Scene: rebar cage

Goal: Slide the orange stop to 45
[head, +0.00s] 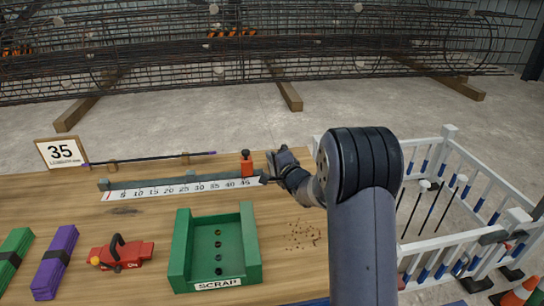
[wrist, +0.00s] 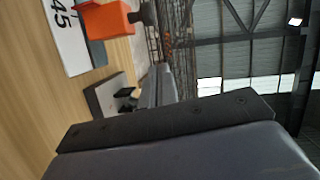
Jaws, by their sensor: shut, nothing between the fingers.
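The orange stop (head: 247,166) with a dark knob sits on the grey rail (head: 190,183) near the right end of the scale, by the 45 mark. In the wrist view the orange stop (wrist: 108,20) shows at the top left, beside the printed 45 (wrist: 62,22). My gripper (head: 270,178) is shut and empty at the rail's right end, just right of the stop. A narrow gap seems to separate them. Whether the fingers touch the rail's end is unclear.
A sign reading 35 (head: 61,152) stands at the left, with a dark rod (head: 150,159) behind the scale. A green SCRAP tray (head: 183,262), a red tool (head: 120,254) and purple (head: 55,260) and green bundles lie in front. A white fence (head: 440,242) stands right.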

